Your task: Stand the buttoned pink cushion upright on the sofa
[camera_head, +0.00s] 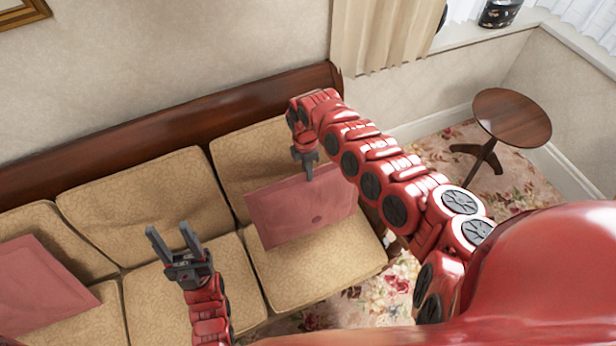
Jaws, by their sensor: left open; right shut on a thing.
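The buttoned pink cushion (283,217) is on the right-hand seat of the tan sofa (325,275). It is tilted up, with a round button on its face, and its top edge is near the backrest. My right gripper (308,172) is shut on the cushion's upper edge, reaching down from above. The arm hides part of the cushion's right side. My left gripper (174,236) is open and empty, above the middle seat and to the left of the cushion, apart from it.
A second pink cushion (38,284) lies at the sofa's left end. The sofa's wooden back rail (170,132) runs along the wall. A small round wooden table (511,117) stands at the right on a floral carpet. The middle seat is clear below my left gripper.

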